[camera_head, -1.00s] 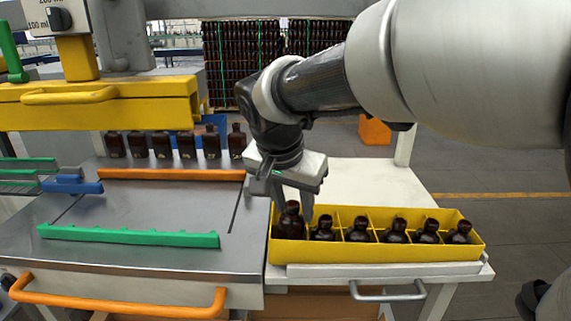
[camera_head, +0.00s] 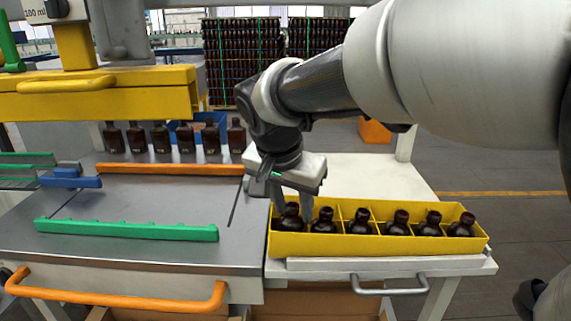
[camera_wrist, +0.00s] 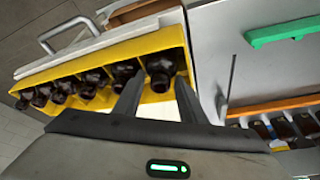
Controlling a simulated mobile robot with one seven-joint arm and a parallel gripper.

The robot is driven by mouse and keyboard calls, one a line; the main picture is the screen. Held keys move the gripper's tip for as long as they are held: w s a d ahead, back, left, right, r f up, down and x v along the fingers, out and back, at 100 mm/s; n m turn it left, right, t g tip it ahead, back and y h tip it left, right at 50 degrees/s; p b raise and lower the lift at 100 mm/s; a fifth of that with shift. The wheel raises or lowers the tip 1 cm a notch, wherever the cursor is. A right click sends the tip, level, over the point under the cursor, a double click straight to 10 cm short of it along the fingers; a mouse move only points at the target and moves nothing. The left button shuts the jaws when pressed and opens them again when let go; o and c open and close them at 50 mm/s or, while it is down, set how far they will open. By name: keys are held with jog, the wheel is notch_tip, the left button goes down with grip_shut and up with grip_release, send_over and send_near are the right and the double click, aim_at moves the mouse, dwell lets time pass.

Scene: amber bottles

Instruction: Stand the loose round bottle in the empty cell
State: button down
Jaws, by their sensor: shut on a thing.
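The round bottle (camera_head: 290,218) is dark amber with a dark cap. It stands upright in the leftmost cell of the yellow crate (camera_head: 385,246), its cap about level with the others. My gripper (camera_head: 290,212) reaches down into that cell, with one finger on each side of the bottle, shut on it. In the wrist view, the bottle (camera_wrist: 160,68) shows between the two fingertips (camera_wrist: 158,88), at the near end of the crate (camera_wrist: 140,48). The bottle's base is hidden by the crate wall, so I cannot tell whether it touches the floor.
Several similar bottles (camera_head: 396,222) fill the other cells, close beside my right finger. The crate sits on a white table (camera_head: 380,178), clear behind it. A metal conveyor deck with a green rail (camera_head: 125,230) and an orange rail (camera_head: 170,169) lies left.

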jog(key=shift+f, duration=0.35)
jog(key=c, duration=1)
grip_release()
jog(key=shift+c, duration=0.2)
jog(key=shift+r, duration=0.1)
jog(key=p+v, duration=0.2)
jog(key=v, duration=1.5)
jog(key=shift+s+r, duration=0.1)
jog(key=s+d+f+n+t+y+p, duration=0.1)
jog(key=s+d+n+p, duration=0.4)
jog(key=s+d+p, duration=0.5)
jog(key=d+f+p, duration=0.1)
jog(key=d+p, duration=0.1)
jog(key=d, duration=0.2)
jog(key=shift+s+d+n+y, duration=0.15)
jog(key=shift+s+n+y, duration=0.15)
jog(key=shift+s, duration=0.1)
